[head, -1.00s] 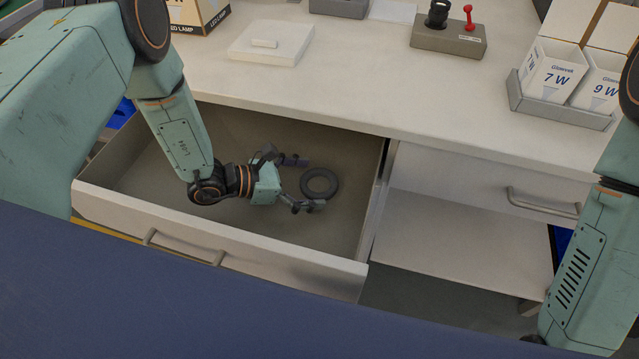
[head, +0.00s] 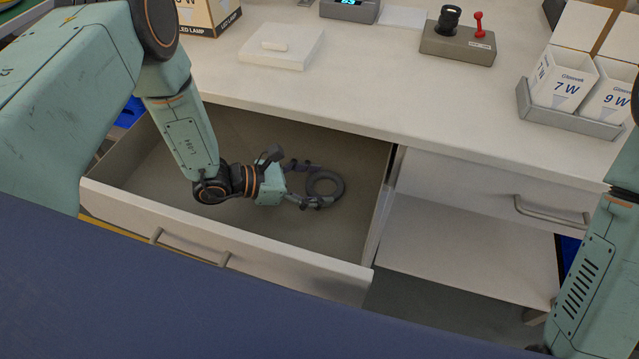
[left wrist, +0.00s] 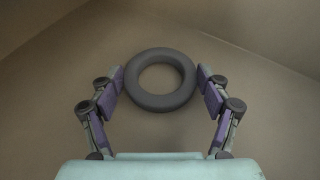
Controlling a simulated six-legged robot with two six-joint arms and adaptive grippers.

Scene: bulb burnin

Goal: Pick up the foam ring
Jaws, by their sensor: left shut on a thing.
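The dark grey foam ring (head: 338,189) lies in the open drawer (head: 270,235), near its right side. My left gripper (head: 310,183) reaches into the drawer from the left with its fingers on two sides of the ring. In the left wrist view the foam ring (left wrist: 161,107) sits between the two purple-padded fingertips of my left gripper (left wrist: 161,83), which press on its outer rim. The ring's middle hole is clear. I cannot tell whether the ring still rests on the drawer floor. My right gripper is out of view; only part of my right arm shows.
The white worktop (head: 380,90) lies behind the drawer. On it stand a grey switch box (head: 457,45) with a red lever, a white pad (head: 281,46), and a grey tray (head: 565,118) with bulb boxes. A shut drawer (head: 490,190) is at the right. The open drawer is otherwise empty.

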